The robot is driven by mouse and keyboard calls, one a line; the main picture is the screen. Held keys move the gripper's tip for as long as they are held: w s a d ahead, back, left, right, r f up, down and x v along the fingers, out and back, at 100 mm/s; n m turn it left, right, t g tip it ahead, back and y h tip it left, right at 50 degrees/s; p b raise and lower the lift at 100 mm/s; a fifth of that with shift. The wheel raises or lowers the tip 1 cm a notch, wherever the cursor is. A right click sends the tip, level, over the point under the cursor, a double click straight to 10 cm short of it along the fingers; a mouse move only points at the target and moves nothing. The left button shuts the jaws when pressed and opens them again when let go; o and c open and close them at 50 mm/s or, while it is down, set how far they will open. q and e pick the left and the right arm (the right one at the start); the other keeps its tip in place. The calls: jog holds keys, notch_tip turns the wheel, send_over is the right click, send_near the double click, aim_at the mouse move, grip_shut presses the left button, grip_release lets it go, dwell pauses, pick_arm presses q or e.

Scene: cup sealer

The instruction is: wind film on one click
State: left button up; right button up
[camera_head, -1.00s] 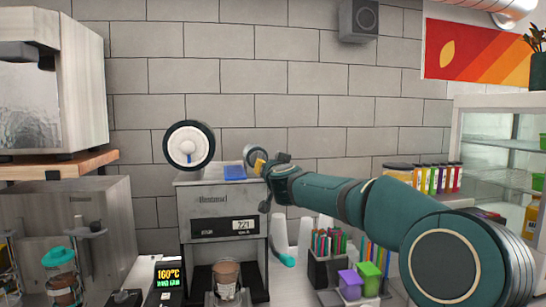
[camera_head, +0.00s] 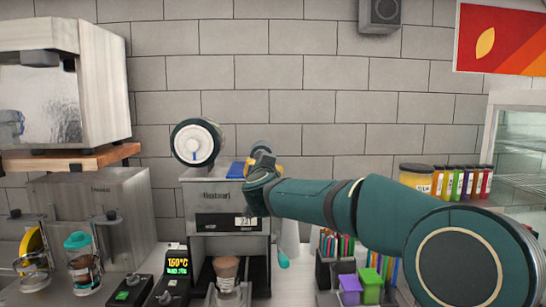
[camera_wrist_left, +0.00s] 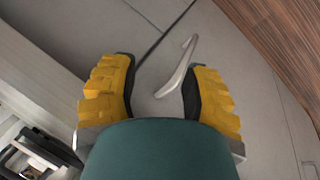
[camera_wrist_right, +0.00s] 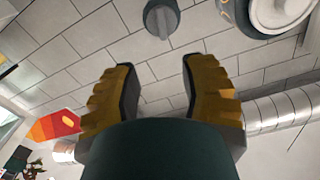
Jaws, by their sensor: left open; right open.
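In the right wrist view that dark round end (camera_wrist_right: 161,18) lies ahead, between my open, empty fingers (camera_wrist_right: 158,88). My left gripper (camera_wrist_left: 163,88) is open and empty, outside the head view.
A brown cup (camera_head: 226,268) stands in the sealer's lower bay. Pens, a purple block (camera_head: 350,288) and a green block (camera_head: 370,284) are on the right, below my right arm. Jars (camera_head: 415,177) stand behind.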

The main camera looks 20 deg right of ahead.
aim_at(261, 154)
jog(key=p+x, duration=0.4)
jog(key=x, duration=0.9)
jog(key=shift+w, duration=0.35)
jog(key=shift+f, duration=0.1)
jog(key=shift+a, duration=0.1)
grip_shut()
